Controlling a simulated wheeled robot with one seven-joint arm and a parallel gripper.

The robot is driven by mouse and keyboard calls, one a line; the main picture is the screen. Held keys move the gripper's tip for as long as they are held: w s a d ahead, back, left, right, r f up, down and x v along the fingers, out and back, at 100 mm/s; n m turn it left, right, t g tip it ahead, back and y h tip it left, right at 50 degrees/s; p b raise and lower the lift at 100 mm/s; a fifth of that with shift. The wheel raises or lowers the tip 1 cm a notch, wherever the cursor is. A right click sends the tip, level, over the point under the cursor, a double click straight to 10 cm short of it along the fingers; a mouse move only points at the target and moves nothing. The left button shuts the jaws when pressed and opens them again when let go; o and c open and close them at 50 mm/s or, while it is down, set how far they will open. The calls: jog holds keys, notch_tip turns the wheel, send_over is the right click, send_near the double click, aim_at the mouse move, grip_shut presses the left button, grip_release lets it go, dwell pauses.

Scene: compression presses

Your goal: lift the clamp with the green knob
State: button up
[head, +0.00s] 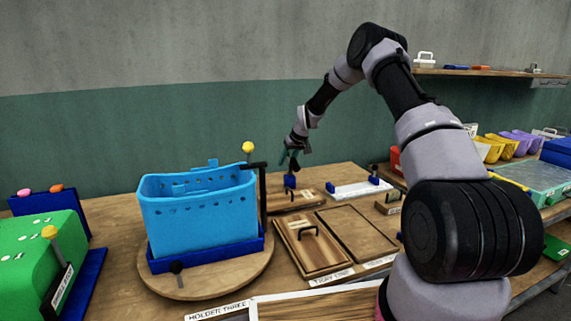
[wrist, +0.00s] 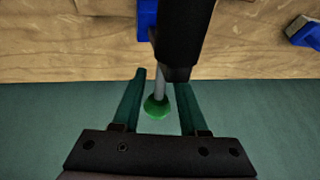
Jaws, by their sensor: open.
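The green knob (wrist: 156,107) sits on a short grey rod under a black clamp arm (wrist: 183,35) in the wrist view. My gripper (wrist: 159,78) is open, with its two green fingers on either side of the knob and rod; the knob looks apart from both fingers. In the head view my gripper (head: 289,158) is at the back of the table, just above a small clamp with a blue part (head: 289,181). The green knob cannot be made out there against my fingers.
A light-blue basket (head: 200,212) stands in a blue tray on a round board, beside a black post and a yellow knob (head: 248,147). A green block (head: 38,262) is at left. A wooden board with a handle (head: 312,246) lies in front of my gripper.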

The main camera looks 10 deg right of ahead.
jog(key=v, duration=0.9)
jog(key=shift+r, duration=0.3)
jog(key=shift+a+r, duration=0.1)
grip_shut()
notch_tip(320, 180, up, 6)
jog(key=s+g+h, duration=0.1)
jog(key=g+h, duration=0.2)
jog(key=shift+m, duration=0.3)
jog(key=f, duration=0.6)
jog(key=w+a+f, duration=0.1)
jog(key=f, duration=0.3)
jog(key=shift+a, duration=0.1)
